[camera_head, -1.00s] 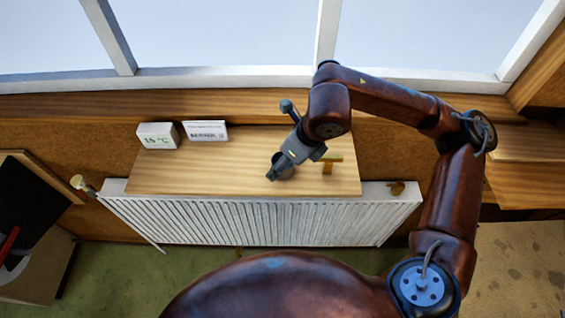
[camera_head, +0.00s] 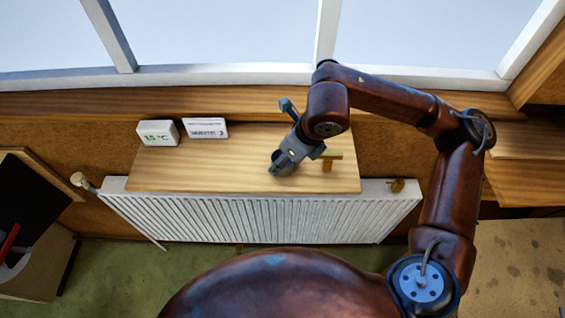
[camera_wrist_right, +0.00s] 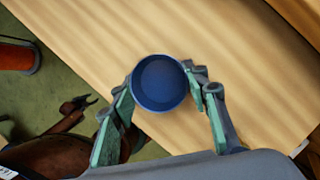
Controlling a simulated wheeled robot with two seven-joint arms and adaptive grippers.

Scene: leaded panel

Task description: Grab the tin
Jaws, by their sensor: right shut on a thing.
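The tin is a round, dark blue can. In the right wrist view the tin (camera_wrist_right: 160,83) sits between the two fingers of my right gripper (camera_wrist_right: 162,95), which touch it on both sides. In the head view the tin (camera_head: 281,168) is partly hidden by my right gripper (camera_head: 276,174), over the wooden shelf board (camera_head: 200,172). I cannot tell whether it rests on the board or is just above it. What looks like my left gripper (camera_wrist_right: 77,107) shows small at the left of the wrist view, away from the tin; its jaws are unclear.
A small wooden T-shaped piece (camera_head: 328,163) stands just right of my right gripper. A white temperature display (camera_head: 158,133) and a white sign (camera_head: 205,129) stand at the board's back left. A white radiator (camera_head: 250,220) is below the board. The board's left half is clear.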

